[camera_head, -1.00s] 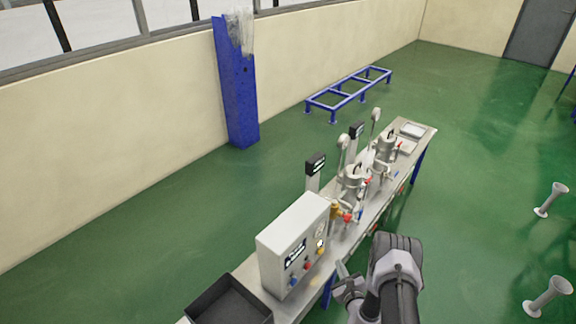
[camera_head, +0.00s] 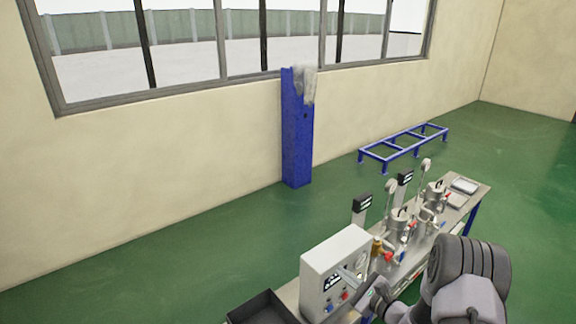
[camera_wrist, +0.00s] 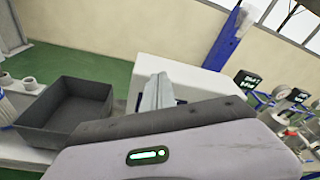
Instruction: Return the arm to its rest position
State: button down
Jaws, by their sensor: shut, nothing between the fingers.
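My arm reaches in from the lower right of the head view, with its dark grey joint in front of the bench. My gripper (camera_head: 348,273) is shut and empty; its fingers overlap the front of the white control box in this view. In the wrist view my gripper (camera_wrist: 158,88) shows its closed fingers pointing away, in front of the white box. I cannot tell how far the fingertips are from the box.
The white control box (camera_head: 322,258) with buttons stands on a long bench. A black tray (camera_head: 262,308) lies left of it. Metal vessels (camera_head: 400,225) and small displays stand farther along. A blue post (camera_head: 296,140) and blue frame (camera_head: 390,152) stand beyond, on green floor.

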jog(key=s+a+r+n+g+y, duration=0.2)
jog(key=s+a+r+n+g, duration=0.1)
jog(key=a+r, duration=0.3)
jog(key=s+a+r+n+g+y, duration=0.1)
jog(key=s+a+r+n+g, duration=0.2)
jog(key=r, duration=0.5)
jog(key=s+a+r+n+g+h, duration=0.1)
jog(key=s+a+r+n+g, duration=0.2)
jog(key=s, duration=0.4)
jog(key=s+a+r+n+g, duration=0.1)
jog(key=s+a+r+n, duration=0.3)
jog(key=s+r, duration=0.25)
jog(key=s+d+r+n+t+h, duration=0.1)
jog(key=s+d+n+h, duration=0.2)
jog(key=s, duration=0.5)
jog(key=s+d+r+n+t+h, duration=0.1)
jog(key=s+d+r+n+h, duration=0.1)
jog(key=s+d+h, duration=0.3)
jog(key=s+d+n, duration=0.1)
jog(key=s, duration=0.3)
jog(key=shift+s+h, duration=0.15)
jog(key=shift+h, duration=0.25)
jog(key=shift+d+r, duration=0.1)
